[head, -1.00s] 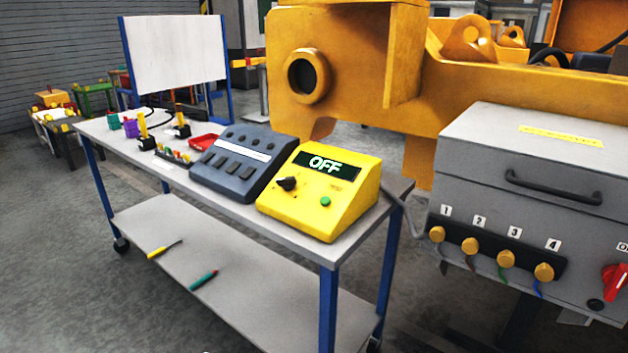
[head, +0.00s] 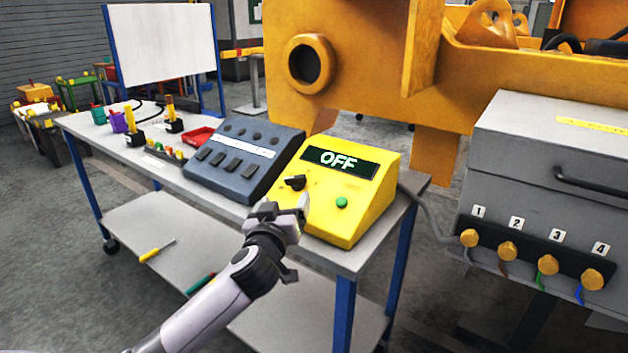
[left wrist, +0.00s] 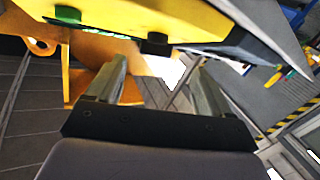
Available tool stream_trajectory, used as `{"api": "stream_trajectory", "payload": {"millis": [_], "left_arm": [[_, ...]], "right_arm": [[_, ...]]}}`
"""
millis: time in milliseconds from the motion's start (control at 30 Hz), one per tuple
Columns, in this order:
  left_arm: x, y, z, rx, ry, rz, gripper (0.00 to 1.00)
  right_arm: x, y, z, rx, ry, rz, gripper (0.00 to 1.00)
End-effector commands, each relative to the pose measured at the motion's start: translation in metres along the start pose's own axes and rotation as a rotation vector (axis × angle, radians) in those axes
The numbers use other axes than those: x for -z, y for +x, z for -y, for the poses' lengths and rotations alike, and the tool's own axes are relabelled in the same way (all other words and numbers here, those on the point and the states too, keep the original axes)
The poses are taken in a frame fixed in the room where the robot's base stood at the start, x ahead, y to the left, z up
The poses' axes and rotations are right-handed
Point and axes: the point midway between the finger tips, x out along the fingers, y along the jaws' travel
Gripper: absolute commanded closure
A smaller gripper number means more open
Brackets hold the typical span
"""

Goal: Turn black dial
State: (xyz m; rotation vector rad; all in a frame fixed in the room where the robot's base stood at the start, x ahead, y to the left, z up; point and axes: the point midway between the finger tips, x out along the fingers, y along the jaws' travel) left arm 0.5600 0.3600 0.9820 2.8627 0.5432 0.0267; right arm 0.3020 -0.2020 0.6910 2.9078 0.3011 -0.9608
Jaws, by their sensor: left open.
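The black dial (head: 295,182) sits on the sloped face of a yellow control box (head: 340,215), left of a green button (head: 342,202). The box's display (head: 340,161) reads OFF. My left gripper (head: 304,207) is in front of the box, just below the dial in the head view, and looks apart from it. In the left wrist view the left gripper (left wrist: 155,72) is open and empty, its two fingers spread. The yellow box (left wrist: 130,18) fills the top there, with the green button (left wrist: 68,14) and a dark knob, likely the dial (left wrist: 157,38). My right gripper is not in view.
A dark grey button panel (head: 245,160) stands left of the yellow box on the trolley's top shelf (head: 345,258). A grey cabinet (head: 555,170) with numbered yellow knobs stands at the right. Large yellow machinery (head: 350,50) is behind.

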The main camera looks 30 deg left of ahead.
Motion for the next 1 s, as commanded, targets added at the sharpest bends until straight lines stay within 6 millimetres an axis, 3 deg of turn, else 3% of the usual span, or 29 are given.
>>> {"api": "stream_trajectory", "payload": {"millis": [200, 700, 1000], "left_arm": [[0.012, 0.007, 0.001, 0.012, -0.02, -0.029, 0.19], [0.013, 0.061, 0.002, 0.012, -0.018, -0.028, 0.19], [0.013, 0.075, 0.002, 0.011, -0.019, -0.027, 0.19]], "right_arm": [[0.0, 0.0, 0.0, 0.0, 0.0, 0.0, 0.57], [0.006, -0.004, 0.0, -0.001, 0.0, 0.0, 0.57], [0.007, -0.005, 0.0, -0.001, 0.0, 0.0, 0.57]]}}
